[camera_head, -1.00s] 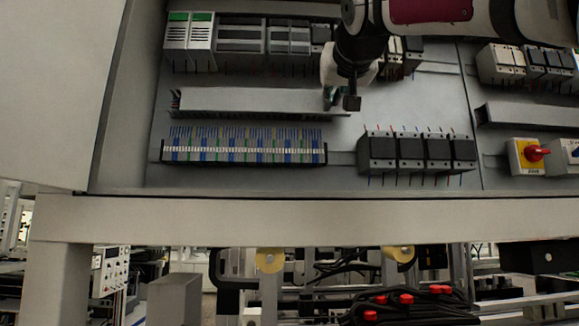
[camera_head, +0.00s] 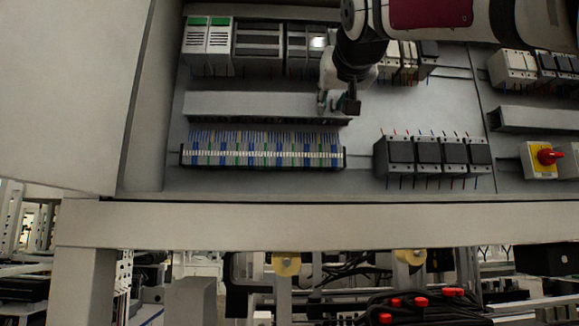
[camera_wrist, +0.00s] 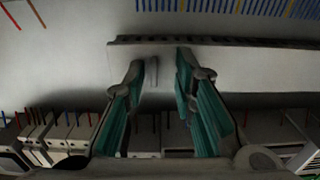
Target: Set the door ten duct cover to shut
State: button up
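A long grey wiring duct (camera_head: 250,104) with a plain cover face runs across the panel in the head view. No label shows that would tell whether it is the door ten duct, and I cannot tell how far its cover is shut. My gripper (camera_head: 338,103) is at the duct's right end. In the wrist view, the duct (camera_wrist: 255,58) lies across the picture beyond my fingers. My gripper (camera_wrist: 160,62) has its two teal-padded fingers apart. A small grey tab (camera_wrist: 152,72) shows between the fingertips; I cannot tell whether they touch it.
A row of blue and green terminals (camera_head: 262,157) lies below the duct. Modules (camera_head: 259,46) stand above it, and dark breakers (camera_head: 433,156) are at lower right. A second duct (camera_head: 540,120) and a red rotary switch (camera_head: 550,157) are at far right. Bare panel lies right of my gripper.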

jog(key=s, duration=1.2)
dwell(0.4)
